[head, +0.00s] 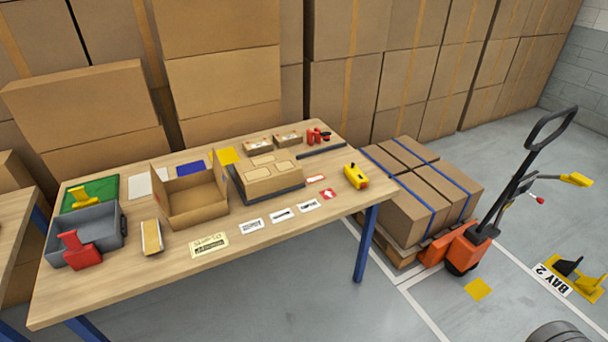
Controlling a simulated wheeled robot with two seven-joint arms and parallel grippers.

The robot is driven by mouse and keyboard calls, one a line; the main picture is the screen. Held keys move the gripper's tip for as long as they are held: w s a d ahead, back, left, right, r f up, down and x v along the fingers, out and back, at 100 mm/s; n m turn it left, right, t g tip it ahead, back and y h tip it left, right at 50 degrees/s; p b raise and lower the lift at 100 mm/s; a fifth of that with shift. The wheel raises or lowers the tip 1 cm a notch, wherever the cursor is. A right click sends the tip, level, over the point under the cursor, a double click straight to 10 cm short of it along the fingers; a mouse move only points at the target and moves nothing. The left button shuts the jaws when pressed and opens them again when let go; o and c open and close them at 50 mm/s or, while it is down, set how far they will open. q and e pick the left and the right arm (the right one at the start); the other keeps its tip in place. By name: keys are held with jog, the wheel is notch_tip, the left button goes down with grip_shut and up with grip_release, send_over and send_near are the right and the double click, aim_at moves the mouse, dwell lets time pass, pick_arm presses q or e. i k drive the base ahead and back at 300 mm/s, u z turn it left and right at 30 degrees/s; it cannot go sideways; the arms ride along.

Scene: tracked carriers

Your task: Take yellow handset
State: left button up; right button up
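A small yellow handset (354,175) with dark and red details lies on the wooden packing table (135,283), near its right end. It lies apart from other things, with bare wood around it. Small red-and-white labels lie to its left. Neither of my grippers shows in the head view.
An open cardboard box (196,211), a carton on a dark base (268,178) and a grey bin (106,225) with a red tool (77,250) stand on the table. A pallet jack (465,245) with strapped boxes (407,207) stands right. The floor in front is clear.

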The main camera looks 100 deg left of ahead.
aim_at(355, 176)
jog(key=u, duration=3.25)
jog(key=k, duration=0.3)
jog(key=z, duration=0.95)
jog(key=i, duration=1.2)
jog(key=u, duration=1.05)
